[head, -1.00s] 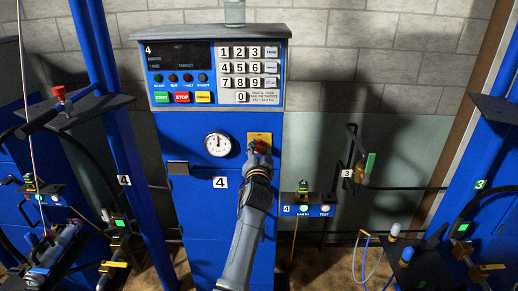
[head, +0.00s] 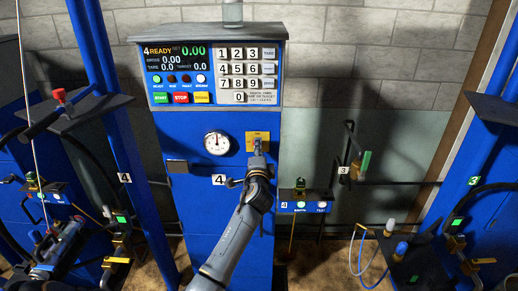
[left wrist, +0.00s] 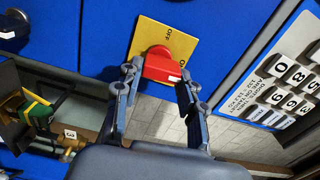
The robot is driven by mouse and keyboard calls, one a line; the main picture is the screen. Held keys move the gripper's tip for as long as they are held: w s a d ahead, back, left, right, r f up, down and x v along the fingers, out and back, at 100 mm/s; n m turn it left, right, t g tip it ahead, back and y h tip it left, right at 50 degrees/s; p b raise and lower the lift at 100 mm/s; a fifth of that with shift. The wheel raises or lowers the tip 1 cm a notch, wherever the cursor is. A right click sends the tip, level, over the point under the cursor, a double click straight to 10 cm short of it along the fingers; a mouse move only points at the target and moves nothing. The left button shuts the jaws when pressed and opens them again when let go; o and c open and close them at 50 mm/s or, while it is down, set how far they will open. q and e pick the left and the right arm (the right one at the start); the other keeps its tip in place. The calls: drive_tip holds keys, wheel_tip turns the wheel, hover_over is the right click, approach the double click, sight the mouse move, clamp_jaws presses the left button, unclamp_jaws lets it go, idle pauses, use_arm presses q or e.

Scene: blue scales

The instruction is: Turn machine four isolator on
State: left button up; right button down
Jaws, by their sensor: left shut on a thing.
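The machine four isolator is a red knob (left wrist: 160,64) on a yellow plate (left wrist: 152,36), with "OFF" lettering visible in the left wrist view. The plate (head: 250,136) also shows in the head view, on the blue column marked 4 (head: 219,180); there my gripper hides most of the knob. My left gripper (left wrist: 157,75) is shut on the knob, a finger on either side. It also shows in the head view (head: 257,150). The display (head: 177,60) above is lit and reads "4 READY" and 0.00. My right gripper is not in view.
A round gauge (head: 216,143) and a dark bracket (head: 177,167) sit left of the plate. A keypad (head: 247,68) is above it. A small earth/test box (head: 305,207) stands right of the column. Blue posts and fittings stand on both sides.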

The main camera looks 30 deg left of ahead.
use_arm(q)
drive_tip(key=shift+a+r+m, duration=0.2)
drive_tip(key=shift+r+m, duration=0.15)
drive_tip(key=shift+m, duration=0.15)
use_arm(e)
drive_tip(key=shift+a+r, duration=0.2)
use_arm(q)
drive_tip(key=o, duration=1)
drive_tip(key=shift+o, duration=0.8)
drive_tip(key=shift+w+a+f, duration=0.1)
drive_tip(key=shift+a+f, duration=0.05)
drive_tip(key=shift+f, duration=0.15)
drive_tip(key=v, duration=1.2)
